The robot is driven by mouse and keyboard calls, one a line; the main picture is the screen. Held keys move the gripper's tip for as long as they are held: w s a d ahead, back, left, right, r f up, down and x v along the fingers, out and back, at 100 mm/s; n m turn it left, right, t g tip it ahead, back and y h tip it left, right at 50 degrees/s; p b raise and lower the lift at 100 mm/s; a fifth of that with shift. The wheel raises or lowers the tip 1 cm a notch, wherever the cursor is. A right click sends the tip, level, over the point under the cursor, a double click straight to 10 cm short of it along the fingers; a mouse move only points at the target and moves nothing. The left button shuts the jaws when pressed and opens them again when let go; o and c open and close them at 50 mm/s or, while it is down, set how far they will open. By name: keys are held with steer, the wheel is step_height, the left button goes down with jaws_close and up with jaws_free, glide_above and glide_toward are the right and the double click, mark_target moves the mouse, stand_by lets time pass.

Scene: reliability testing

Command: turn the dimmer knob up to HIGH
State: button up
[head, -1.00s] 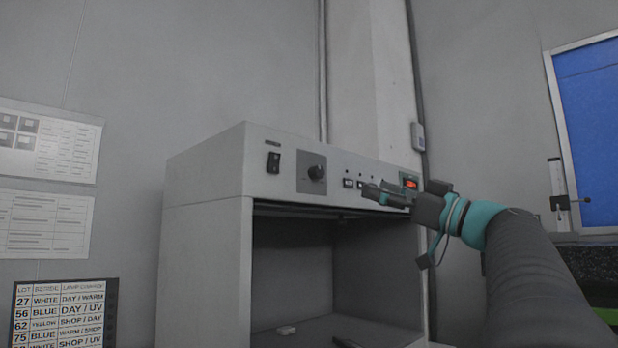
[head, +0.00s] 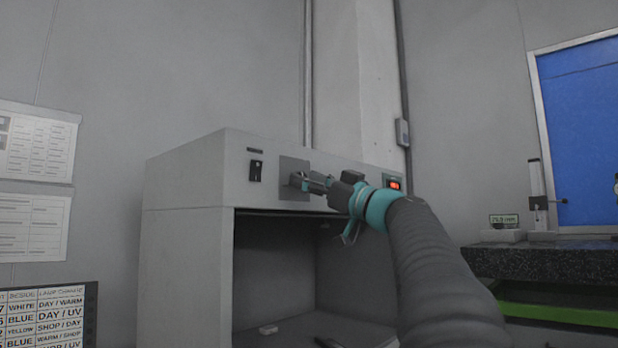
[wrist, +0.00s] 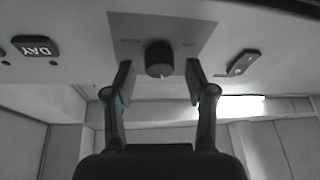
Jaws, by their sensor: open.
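The dimmer knob (wrist: 159,58) is a dark round knob on a grey square plate (wrist: 190,27) on the front panel of a light booth. In the wrist view a pale pointer line shows on its lower edge, and the plate lettering is too blurred to read surely. My gripper (wrist: 158,82) is open, one finger on each side of the knob, with gaps between the fingers and the knob. In the head view my gripper (head: 312,183) is at the plate (head: 289,166) and mostly hides the knob.
The booth (head: 190,200) has a rocker switch (head: 256,170) left of the plate and a lit red switch (head: 394,184) at right. In the wrist view a DAY button (wrist: 36,48) is close on the left. A granite bench (head: 560,262) stands at right.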

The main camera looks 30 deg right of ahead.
jaws_close()
steer(key=shift+m+b, duration=0.3)
